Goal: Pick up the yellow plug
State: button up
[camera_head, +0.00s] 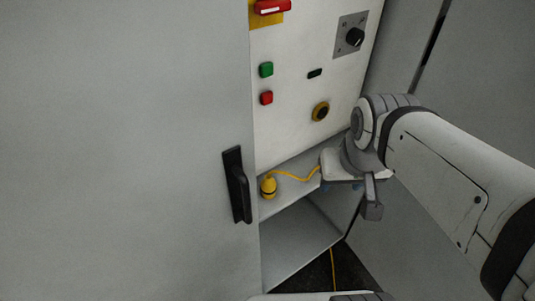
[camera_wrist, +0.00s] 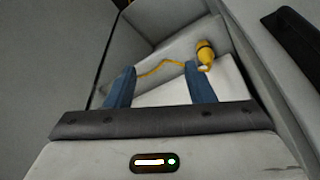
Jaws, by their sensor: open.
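The yellow plug (camera_head: 268,186) stands upright on a shelf (camera_head: 290,190) inside the cabinet, close to the door edge. A yellow cable runs from it to the right along the shelf. In the wrist view the plug (camera_wrist: 205,53) is at upper right, beyond and right of my gripper's fingers. My gripper (camera_wrist: 161,86) has two blue fingers, spread apart with nothing held between them; the cable shows beyond the gap. In the head view my gripper is right of the plug, its fingers mostly hidden by my wrist.
A grey cabinet door (camera_head: 130,150) with a black handle (camera_head: 237,185) fills the left. Above the shelf is a white panel with a round yellow-rimmed socket (camera_head: 320,111), green button (camera_head: 266,69), red button (camera_head: 266,98) and black knob (camera_head: 355,37). A cabinet wall stands close on the right.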

jog(key=o, duration=0.4)
jog(key=w+a+f+n+g+b, duration=0.1)
jog(key=w+a+f+n+b, duration=0.1)
jog(key=w, duration=0.4)
jog(key=w+a+f+n+g+b, duration=0.1)
jog(key=w+a+f+n+b, duration=0.1)
jog(key=w+a+f, duration=0.2)
notch_tip(320, 180, down, 2)
jog(key=shift+w+a+f+b, duration=0.1)
jog(key=shift+w+a+b, duration=0.25)
jog(key=shift+w, duration=0.55)
jog(key=n+g+b, duration=0.1)
jog(key=n+b, duration=0.2)
jog(key=n, duration=0.1)
send_over(268, 184)
jog(key=w, duration=0.2)
jog(key=f, duration=0.9)
jog(key=shift+s+a+f, duration=0.1)
jog(key=shift+s+f, duration=0.1)
jog(key=shift+f, duration=0.1)
jog(key=shift+w+a+f, duration=0.1)
jog(key=shift+a+f, duration=0.05)
jog(key=shift+f, duration=0.2)
jog(key=shift+d+f+p, duration=0.15)
jog(key=shift+f+p, duration=0.15)
jog(key=shift+f, duration=1.6)
jog(key=shift+d+f+p, duration=0.1)
jog(key=shift+f+p, duration=0.15)
jog(key=shift+f, duration=1.6)
